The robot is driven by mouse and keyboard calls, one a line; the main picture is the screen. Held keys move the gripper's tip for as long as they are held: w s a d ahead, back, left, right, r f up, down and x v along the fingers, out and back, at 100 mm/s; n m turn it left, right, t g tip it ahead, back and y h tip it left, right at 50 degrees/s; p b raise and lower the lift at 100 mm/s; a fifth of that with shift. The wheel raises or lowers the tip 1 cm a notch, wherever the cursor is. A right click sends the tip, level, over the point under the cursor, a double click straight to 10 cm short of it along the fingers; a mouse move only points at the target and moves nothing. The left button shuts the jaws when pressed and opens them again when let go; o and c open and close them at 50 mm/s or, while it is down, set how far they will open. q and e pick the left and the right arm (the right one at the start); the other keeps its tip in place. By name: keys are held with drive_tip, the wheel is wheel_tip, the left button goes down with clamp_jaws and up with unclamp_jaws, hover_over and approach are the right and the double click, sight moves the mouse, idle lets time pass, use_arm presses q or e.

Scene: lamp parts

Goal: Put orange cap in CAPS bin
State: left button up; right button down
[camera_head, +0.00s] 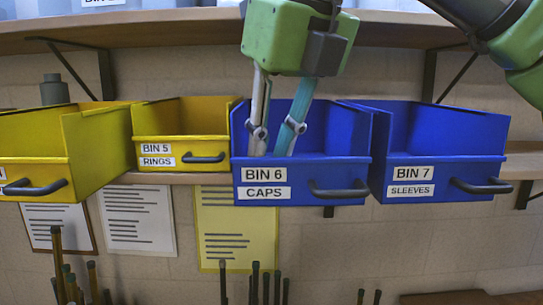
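The CAPS bin (304,171), blue and labelled BIN 6, stands on the lower shelf right of the middle in the head view. My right gripper (271,150), with a green body and two slim fingers, points down into it from above. The fingers are apart where they show, with a gap between them. Their lower ends are hidden behind the bin's front wall, so I cannot see whether they hold something. No orange cap is visible in this view. My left gripper is not in view.
Blue BIN 7 SLEEVES (437,182) stands close on the right. Yellow BIN 5 RINGS (180,154) and another yellow bin (92,167) stand on the left. An upper wooden shelf (180,28) runs above the bins. Several thin rods stand at the bottom edge.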

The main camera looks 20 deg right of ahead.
drive_tip(key=shift+w+f, duration=0.1)
drive_tip(key=shift+f, duration=0.35)
drive_tip(key=shift+d+f, duration=0.1)
drive_tip(key=shift+f, duration=0.35)
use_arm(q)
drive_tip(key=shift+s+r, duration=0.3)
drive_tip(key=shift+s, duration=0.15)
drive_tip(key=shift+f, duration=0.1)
use_arm(e)
drive_tip(key=shift+f, duration=0.2)
drive_tip(key=c, duration=2.1)
unclamp_jaws()
drive_tip(key=shift+r, duration=0.1)
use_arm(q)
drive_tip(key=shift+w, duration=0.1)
use_arm(e)
drive_tip(key=shift+r, duration=0.1)
